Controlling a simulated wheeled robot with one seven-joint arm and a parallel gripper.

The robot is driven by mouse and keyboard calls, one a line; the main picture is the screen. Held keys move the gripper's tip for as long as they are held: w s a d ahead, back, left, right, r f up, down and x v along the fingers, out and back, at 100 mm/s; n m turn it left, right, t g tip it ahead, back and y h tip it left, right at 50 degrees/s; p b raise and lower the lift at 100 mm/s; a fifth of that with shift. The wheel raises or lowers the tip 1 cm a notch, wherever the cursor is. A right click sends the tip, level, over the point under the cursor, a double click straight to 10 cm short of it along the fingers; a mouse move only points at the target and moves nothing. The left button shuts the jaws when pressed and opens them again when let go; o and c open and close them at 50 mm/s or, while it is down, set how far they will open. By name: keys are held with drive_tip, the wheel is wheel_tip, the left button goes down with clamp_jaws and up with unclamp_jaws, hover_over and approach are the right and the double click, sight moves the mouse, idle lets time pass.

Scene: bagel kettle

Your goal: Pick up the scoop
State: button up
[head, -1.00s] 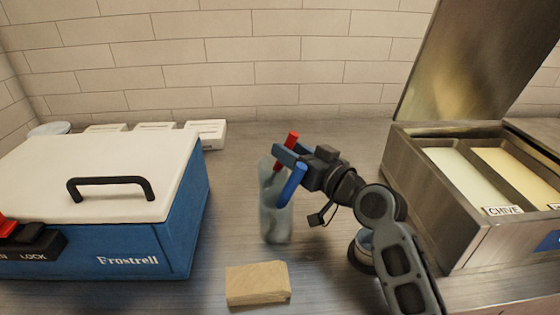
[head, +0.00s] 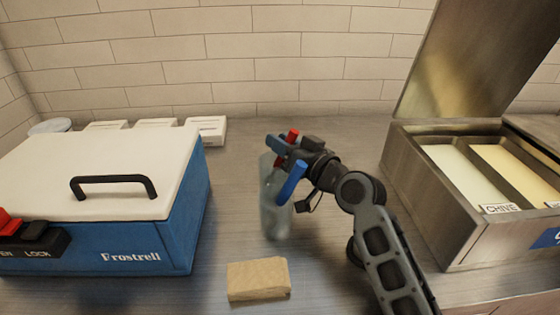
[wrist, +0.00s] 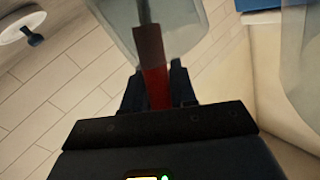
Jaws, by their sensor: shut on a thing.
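The scoop's red handle (head: 292,136) shows at the top of a clear, tall container (head: 268,215) in the middle of the counter. My gripper (head: 277,158) is shut on this handle. In the wrist view the red handle (wrist: 155,82) lies between the dark fingers, with a grey shaft beyond it against the translucent container (wrist: 185,30). The scoop's lower end is not clear to see. A bright blue bar (head: 291,183) shows in front of the container; I cannot tell whether it is a second handle or part of my gripper.
A tan block (head: 258,279) lies in front of the container. A blue cooler (head: 180,230) with a white lid stands at left. A steel topping bin (head: 420,200) with a raised lid stands at right. White boxes (head: 207,128) sit by the wall. Counter behind the container is clear.

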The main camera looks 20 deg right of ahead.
clamp_jaws()
drive_tip(key=s+d+r, duration=0.1)
drive_tip(key=d+r, duration=0.3)
drive_tip(key=r, duration=0.7)
drive_tip(key=b+v, duration=0.3)
drive_tip(key=v, duration=1.1)
drive_tip(key=shift+s+r, duration=0.15)
drive_tip(key=shift+s, duration=0.05)
drive_tip(key=shift+d+r, duration=0.1)
drive_tip(key=shift+d, duration=0.05)
